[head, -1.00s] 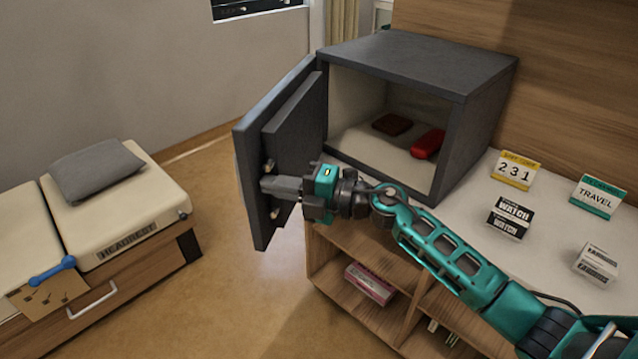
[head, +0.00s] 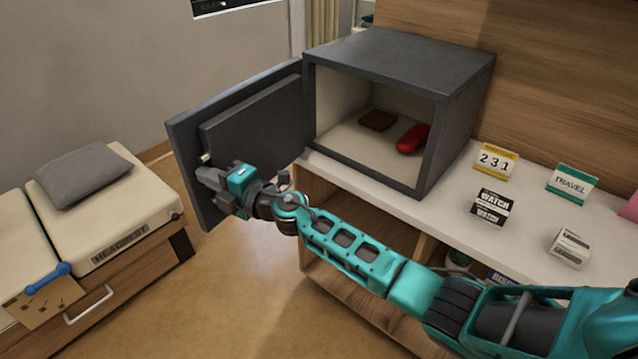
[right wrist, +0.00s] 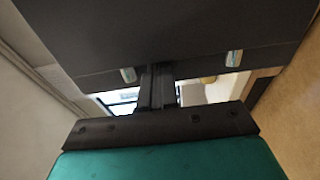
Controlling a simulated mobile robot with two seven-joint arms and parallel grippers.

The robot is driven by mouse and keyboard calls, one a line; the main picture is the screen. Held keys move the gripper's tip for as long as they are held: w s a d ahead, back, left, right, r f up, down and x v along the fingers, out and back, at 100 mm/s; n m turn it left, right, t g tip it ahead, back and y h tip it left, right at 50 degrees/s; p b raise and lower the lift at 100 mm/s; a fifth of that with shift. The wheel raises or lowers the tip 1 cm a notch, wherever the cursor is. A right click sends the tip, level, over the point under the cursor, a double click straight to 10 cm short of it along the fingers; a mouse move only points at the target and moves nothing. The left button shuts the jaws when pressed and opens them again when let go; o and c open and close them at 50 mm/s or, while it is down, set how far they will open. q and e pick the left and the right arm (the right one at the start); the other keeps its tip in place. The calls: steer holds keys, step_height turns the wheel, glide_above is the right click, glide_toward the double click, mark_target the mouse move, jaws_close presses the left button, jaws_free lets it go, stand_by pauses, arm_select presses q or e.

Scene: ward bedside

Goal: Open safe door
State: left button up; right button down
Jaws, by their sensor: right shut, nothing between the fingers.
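The dark grey safe (head: 400,60) stands on the white counter with its front open. Its door (head: 245,130) is swung wide to the left, its inner face toward me. My right gripper (head: 207,181) is shut and empty at the inner face, near the door's free edge. In the right wrist view the shut fingers (right wrist: 158,88) reach the edge of the dark door (right wrist: 170,35), between two pale metal bolts (right wrist: 129,75). I cannot tell whether they touch it. Inside the safe lie a brown wallet-like item (head: 377,120) and a red case (head: 413,138). My left gripper is not in view.
A yellow 231 card (head: 495,160), a green TRAVEL card (head: 571,184), a WATCH box (head: 491,207) and a small white box (head: 569,248) stand on the counter (head: 530,215). A bed with a grey pillow (head: 84,174) is at the left. Open floor lies between.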

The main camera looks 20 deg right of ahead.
steer(key=x, duration=0.2)
steer(key=shift+w+a, duration=0.25)
steer(key=shift+a, duration=0.05)
steer(key=shift+d, duration=0.1)
stand_by(0.3)
